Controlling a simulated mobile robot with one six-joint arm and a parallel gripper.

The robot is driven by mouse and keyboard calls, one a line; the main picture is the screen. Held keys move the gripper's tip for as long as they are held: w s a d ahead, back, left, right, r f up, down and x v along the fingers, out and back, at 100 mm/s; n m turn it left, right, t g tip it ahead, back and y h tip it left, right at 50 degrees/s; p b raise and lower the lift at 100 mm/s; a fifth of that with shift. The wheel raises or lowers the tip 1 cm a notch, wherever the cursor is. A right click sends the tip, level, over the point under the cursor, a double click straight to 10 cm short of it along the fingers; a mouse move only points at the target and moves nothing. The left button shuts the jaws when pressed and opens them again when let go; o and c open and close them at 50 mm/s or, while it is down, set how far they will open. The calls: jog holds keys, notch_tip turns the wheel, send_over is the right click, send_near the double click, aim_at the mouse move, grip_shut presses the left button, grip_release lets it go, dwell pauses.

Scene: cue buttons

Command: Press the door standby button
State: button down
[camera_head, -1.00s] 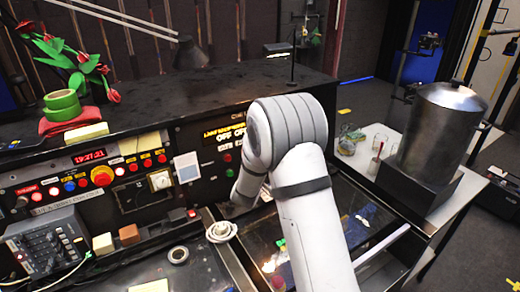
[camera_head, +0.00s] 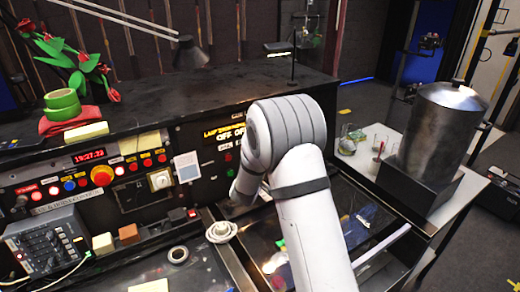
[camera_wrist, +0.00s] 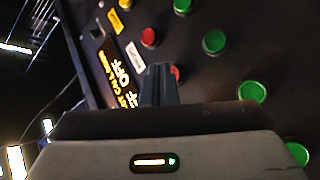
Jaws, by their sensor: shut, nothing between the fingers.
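My gripper (camera_wrist: 160,84) is shut and empty, with its fingertips in front of a dark button panel (camera_wrist: 192,100). A red button (camera_wrist: 177,73) shows right beside the fingertips, partly hidden by them. Another red button (camera_wrist: 148,37) and green buttons (camera_wrist: 214,42), (camera_wrist: 252,91) and (camera_wrist: 297,153) are on the same panel. I cannot tell whether the fingers touch the panel. The small labels are too blurred to read, so I cannot tell which button is door standby. In the head view my arm hides the gripper; a green button (camera_head: 228,157) shows left of the arm.
A lit yellow OFF sign (camera_head: 224,134) is on the panel. To the left are a red clock display (camera_head: 89,156), a large red knob (camera_head: 102,175) and a mixer (camera_head: 48,240). A metal pot (camera_head: 440,130) and glasses (camera_head: 347,146) stand on the right.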

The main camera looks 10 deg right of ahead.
jog(key=shift+w+a, duration=0.15)
jog(key=shift+w, duration=0.25)
dwell(0.4)
jog(key=shift+s, duration=0.1)
jog(key=shift+s+d+b, duration=0.3)
jog(key=shift+s, duration=0.35)
jog(key=shift+s, duration=0.1)
jog(key=s, duration=0.1)
jog(key=s+d, duration=0.1)
jog(key=s, duration=0.1)
jog(key=s+d+r+b, duration=0.1)
jog(key=shift+s, duration=0.2)
dwell(0.3)
jog(key=shift+a, duration=0.1)
dwell(0.4)
